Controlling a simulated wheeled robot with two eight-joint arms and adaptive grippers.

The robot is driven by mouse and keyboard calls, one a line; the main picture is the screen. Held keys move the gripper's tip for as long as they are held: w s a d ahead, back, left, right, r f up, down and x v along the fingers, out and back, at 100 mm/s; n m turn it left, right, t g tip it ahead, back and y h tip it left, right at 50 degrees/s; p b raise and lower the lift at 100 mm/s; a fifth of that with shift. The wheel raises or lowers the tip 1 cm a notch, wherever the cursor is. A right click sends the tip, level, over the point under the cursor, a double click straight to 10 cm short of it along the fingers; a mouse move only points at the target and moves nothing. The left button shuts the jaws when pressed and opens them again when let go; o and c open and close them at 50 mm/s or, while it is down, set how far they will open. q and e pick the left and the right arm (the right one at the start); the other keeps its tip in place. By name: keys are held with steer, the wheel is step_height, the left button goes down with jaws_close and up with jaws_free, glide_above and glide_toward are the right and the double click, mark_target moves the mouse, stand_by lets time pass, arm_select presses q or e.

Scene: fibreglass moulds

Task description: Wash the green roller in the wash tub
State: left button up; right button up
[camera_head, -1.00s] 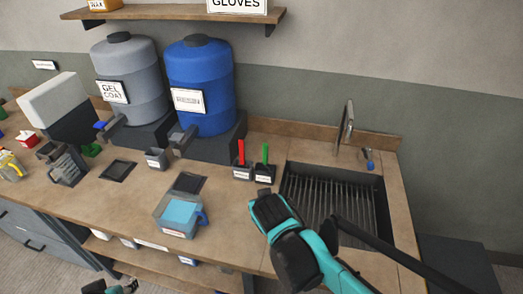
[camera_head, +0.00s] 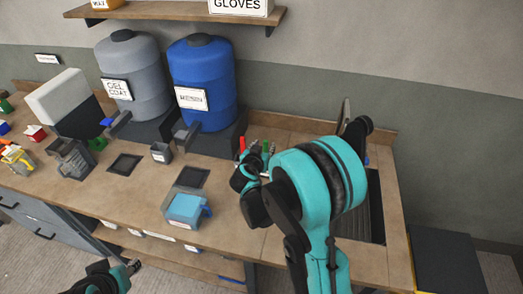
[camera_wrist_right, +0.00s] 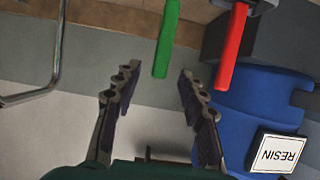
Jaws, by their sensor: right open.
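The green roller's upright handle (camera_wrist_right: 166,38) shows in the right wrist view, just beyond the fingertips and between their lines. In the head view only a bit of green (camera_head: 265,147) shows behind my right gripper (camera_head: 258,152). My right gripper (camera_wrist_right: 158,78) is open and empty, with its two fingers apart. A small tub with blue contents (camera_head: 184,208) and a blue handle sits on the bench; its label is too small to read. My left gripper (camera_head: 132,267) is low at the bottom left, cut by the frame edge; its jaws are unclear.
A red handle (camera_wrist_right: 231,50) stands beside the green one. The blue resin drum (camera_head: 202,85) and grey gel coat drum (camera_head: 128,70) stand behind. A sunken sink (camera_head: 376,210) at the right is mostly hidden by my right arm.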

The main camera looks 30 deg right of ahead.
mark_target(265, 143)
steer(key=shift+x, duration=2.05)
jaws_close()
steer(key=shift+r, duration=0.1)
steer(key=shift+r+p, duration=3.6)
steer(key=shift+r, duration=1.8)
